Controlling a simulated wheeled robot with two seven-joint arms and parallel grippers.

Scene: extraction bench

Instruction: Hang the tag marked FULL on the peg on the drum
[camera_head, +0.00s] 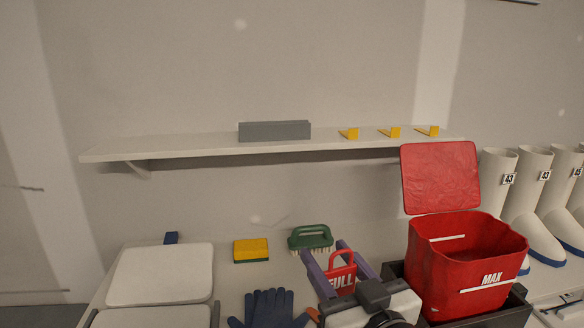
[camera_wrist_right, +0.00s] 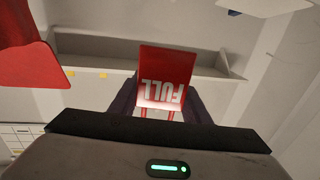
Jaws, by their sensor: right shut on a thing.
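The red tag marked FULL (camera_head: 341,279) has a looped handle at its top. My right gripper (camera_head: 323,249) is shut on it, with the purple fingers on either side, above the bench near its front. In the right wrist view the tag (camera_wrist_right: 167,76) shows upside down between the dark fingers (camera_wrist_right: 160,98). I cannot make out a drum with a peg in either view. My left gripper is in neither view.
A red bin (camera_head: 461,275) marked MAX, lid raised, stands in a dark tray (camera_head: 518,306) right of my gripper. A green brush (camera_head: 311,236), yellow sponge (camera_head: 251,249) and blue gloves (camera_head: 268,308) lie left of it. A shelf (camera_head: 200,147) runs behind; white boots (camera_head: 528,185) stand right.

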